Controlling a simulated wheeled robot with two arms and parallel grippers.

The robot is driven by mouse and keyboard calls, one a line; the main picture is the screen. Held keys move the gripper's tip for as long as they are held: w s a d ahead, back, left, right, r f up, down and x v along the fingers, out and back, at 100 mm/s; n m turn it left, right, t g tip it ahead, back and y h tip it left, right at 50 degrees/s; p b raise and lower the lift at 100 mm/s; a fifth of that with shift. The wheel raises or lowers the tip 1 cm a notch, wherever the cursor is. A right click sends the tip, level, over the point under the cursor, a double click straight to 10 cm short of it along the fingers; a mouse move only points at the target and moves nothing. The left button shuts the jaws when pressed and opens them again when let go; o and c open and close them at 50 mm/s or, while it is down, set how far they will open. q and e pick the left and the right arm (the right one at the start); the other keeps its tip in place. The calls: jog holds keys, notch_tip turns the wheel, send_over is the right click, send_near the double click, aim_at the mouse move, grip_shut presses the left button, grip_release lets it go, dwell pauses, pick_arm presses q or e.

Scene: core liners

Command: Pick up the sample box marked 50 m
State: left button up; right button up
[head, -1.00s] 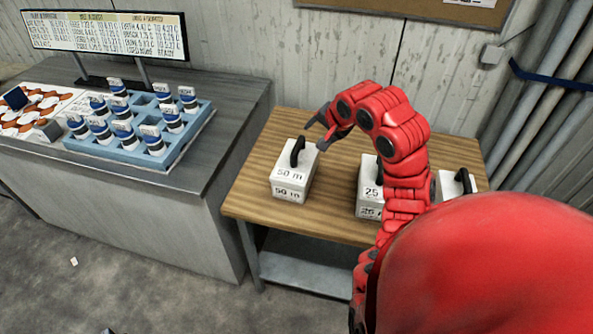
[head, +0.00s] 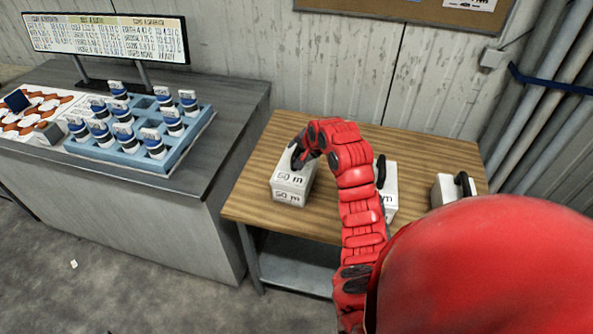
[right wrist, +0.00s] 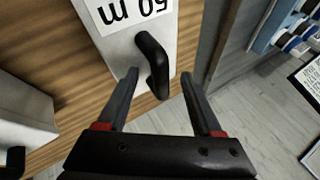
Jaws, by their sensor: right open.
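The sample box marked 50 m (head: 288,190) is a white box with a black handle on top. It stands on the left part of the wooden table. My right gripper (head: 300,156) is at its handle in the head view and hides part of it. In the right wrist view, the box (right wrist: 120,48) and its black handle (right wrist: 155,65) show upside down. The two fingers of my right gripper (right wrist: 160,88) are open, with the handle's near end between or just beyond their tips. I cannot tell whether they touch. My left gripper is not in view.
A second white box (head: 390,190) stands right of my right arm, partly hidden, and a third (head: 445,188) is farther right. A blue rack (head: 175,160) with several capped jars stands on the grey bench (head: 215,130) at left. The wooden table (head: 250,195) has free room around the 50 m box.

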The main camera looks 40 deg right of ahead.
jog(key=shift+w+f, duration=0.1)
jog(key=shift+f, duration=0.1)
grip_shut()
jog(key=shift+r, duration=0.1)
dwell(1.2)
